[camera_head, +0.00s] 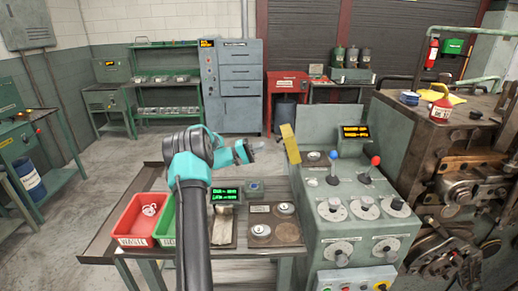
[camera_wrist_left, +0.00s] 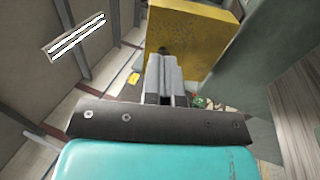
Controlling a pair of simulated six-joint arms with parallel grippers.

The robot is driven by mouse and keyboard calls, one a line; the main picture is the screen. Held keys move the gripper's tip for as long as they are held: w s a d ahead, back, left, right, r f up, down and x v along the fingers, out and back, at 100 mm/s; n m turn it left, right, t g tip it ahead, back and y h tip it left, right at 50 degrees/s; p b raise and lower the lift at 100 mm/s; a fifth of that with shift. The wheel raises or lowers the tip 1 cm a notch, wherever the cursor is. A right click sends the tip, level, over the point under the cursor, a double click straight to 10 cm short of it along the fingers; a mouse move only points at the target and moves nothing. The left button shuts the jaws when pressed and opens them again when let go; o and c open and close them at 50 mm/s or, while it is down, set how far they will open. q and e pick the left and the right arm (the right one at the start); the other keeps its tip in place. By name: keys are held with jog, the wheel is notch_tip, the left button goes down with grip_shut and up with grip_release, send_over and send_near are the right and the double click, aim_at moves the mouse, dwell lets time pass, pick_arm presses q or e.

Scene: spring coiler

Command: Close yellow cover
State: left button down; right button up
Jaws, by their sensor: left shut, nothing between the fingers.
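The yellow cover (camera_head: 290,144) stands raised and slightly tilted at the left back edge of the grey-green machine console (camera_head: 345,240). In the left wrist view the yellow cover (camera_wrist_left: 192,32) is a broad worn plate just beyond the fingers. My left gripper (camera_head: 253,146) is shut and empty, pointing right toward the cover at about its height. In the left wrist view its closed fingers (camera_wrist_left: 165,72) overlap the cover's lower edge; I cannot tell if they touch it. My right gripper is not in view.
The console carries a blue-knobbed lever (camera_head: 334,157), a red-knobbed lever (camera_head: 375,161) and several dials. A small display (camera_head: 355,131) stands behind them. A red bin (camera_head: 147,218) and a green bin (camera_head: 166,222) sit on the bench left of the console.

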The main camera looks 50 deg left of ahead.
aim_at(287, 145)
pick_arm(q)
jog(key=x, duration=0.7)
jog(key=shift+w+d+r, duration=0.1)
jog(key=shift+r, duration=0.05)
